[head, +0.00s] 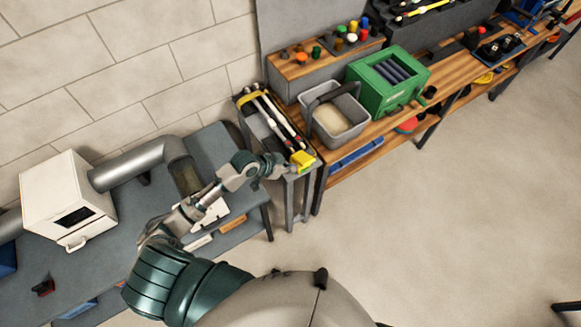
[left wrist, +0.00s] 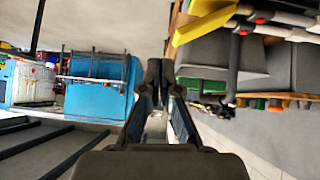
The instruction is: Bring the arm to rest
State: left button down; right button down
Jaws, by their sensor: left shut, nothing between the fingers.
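My left arm reaches up and right in the head view. Its left gripper (head: 281,167) is beside the near corner of a narrow stand holding long brushes (head: 268,117). In the left wrist view the two fingers of the left gripper (left wrist: 160,72) are together, with nothing held between them. A yellow block (head: 302,160) is close to the fingertips in the head view; I cannot tell whether they touch. The brushes, with pale handles and red parts, also show at the upper right of the left wrist view (left wrist: 285,17). My right gripper is not in view.
A white box (head: 66,203) with a grey duct (head: 132,165) stands on a grey table to the left. A grey bin (head: 334,115) and a green crate (head: 387,82) stand on a wooden bench. The floor (head: 430,220) to the right is clear.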

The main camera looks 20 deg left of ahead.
pick_arm(q)
jog(key=shift+a, duration=0.1)
jog(key=shift+a, duration=0.25)
jog(key=shift+d, duration=0.15)
